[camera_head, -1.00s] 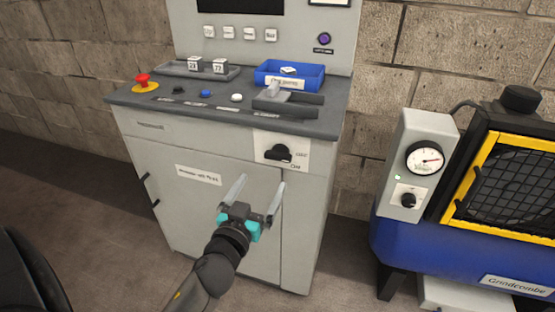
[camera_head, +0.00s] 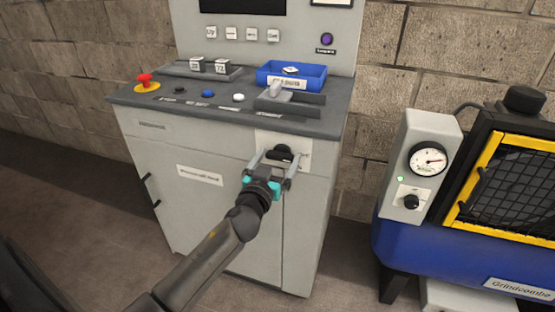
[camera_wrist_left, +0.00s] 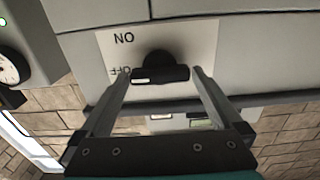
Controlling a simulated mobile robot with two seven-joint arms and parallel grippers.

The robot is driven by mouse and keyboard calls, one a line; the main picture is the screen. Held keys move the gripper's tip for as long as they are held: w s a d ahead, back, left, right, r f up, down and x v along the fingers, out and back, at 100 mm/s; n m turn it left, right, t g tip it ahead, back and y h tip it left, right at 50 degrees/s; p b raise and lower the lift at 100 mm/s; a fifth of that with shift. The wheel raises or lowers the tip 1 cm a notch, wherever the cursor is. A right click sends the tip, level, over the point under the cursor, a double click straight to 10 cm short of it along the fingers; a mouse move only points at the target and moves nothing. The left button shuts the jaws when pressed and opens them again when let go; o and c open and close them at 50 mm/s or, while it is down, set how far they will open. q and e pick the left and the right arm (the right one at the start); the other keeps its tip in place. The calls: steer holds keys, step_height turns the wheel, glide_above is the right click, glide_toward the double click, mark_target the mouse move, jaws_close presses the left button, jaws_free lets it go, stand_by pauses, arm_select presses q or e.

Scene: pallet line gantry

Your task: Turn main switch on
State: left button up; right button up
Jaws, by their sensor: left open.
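The main switch is a black rotary knob (camera_head: 281,151) on a white plate (camera_head: 305,152) at the upper front of the grey cabinet. In the left wrist view, the knob (camera_wrist_left: 160,62) has its bar lying crosswise, with a white mark at the end beside the OFF label. The ON label appears upside down above OFF there. My left gripper (camera_head: 274,160) is open in front of the knob. In the left wrist view its fingers stand on either side of the bar, apparently not closed on it. My right gripper is out of view.
The cabinet top (camera_head: 137,97) holds a red emergency button (camera_head: 145,79), a blue tray (camera_head: 316,78) and several push buttons. A blue machine (camera_head: 408,240) with a gauge (camera_head: 428,159) stands to the right. Floor shows between them.

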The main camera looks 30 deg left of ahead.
arm_select(q)
steer(key=shift+c, duration=0.4)
steer(key=c, duration=1)
